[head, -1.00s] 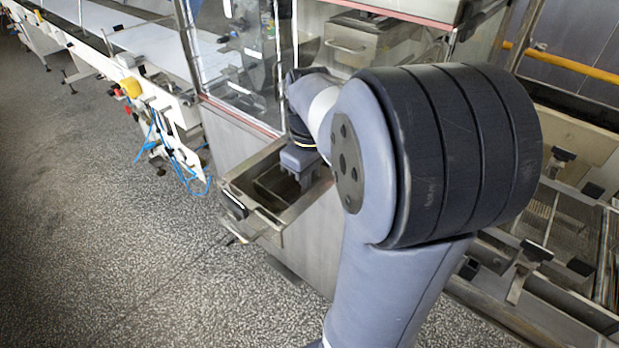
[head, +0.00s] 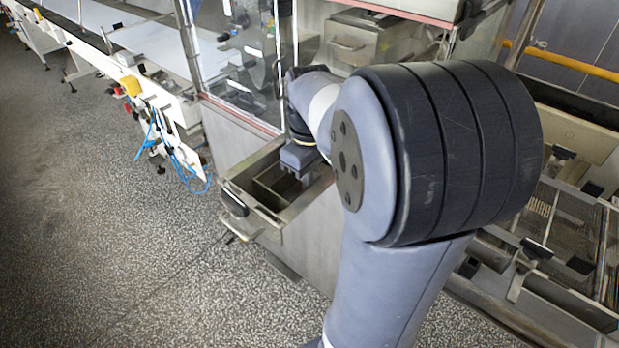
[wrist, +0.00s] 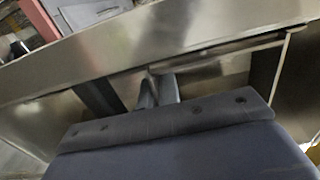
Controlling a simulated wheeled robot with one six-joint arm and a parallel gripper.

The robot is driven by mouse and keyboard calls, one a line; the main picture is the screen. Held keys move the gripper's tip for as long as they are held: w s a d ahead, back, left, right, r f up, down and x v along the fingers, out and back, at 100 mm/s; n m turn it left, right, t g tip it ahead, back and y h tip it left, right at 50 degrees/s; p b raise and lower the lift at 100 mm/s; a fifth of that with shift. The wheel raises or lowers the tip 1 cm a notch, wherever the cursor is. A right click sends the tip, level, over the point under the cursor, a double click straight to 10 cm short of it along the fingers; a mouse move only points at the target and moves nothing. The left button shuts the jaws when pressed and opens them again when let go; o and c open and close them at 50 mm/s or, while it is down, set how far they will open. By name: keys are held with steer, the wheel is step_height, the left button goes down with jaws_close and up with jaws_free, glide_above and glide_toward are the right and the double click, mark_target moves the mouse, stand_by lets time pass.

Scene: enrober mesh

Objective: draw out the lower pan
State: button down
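The lower pan (head: 253,215) is an open, drawer-like metal box low on the machine's side in the head view. It stands out from the cabinet, and an inner wall shows within it. My gripper (head: 304,180) points down into the pan's opening near the cabinet side. The wrist view shows its two grey fingers (wrist: 158,90) close together, with no clear object between them. They are beside a metal wall, but I cannot tell whether they touch it. My arm hides the pan's right end.
The metal cabinet (head: 308,240) stands right beside the pan, with a clear guard panel (head: 240,70) above. A white conveyor (head: 120,30) with blue hoses (head: 175,160) is at the left. The speckled floor (head: 120,250) in front is clear. Mesh racks (head: 560,220) are at the right.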

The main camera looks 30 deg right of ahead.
steer(key=shift+r, duration=0.15)
stand_by(0.5)
steer(key=shift+r+p, duration=4.6)
steer(key=shift+r, duration=0.85)
steer(key=shift+r, duration=0.1)
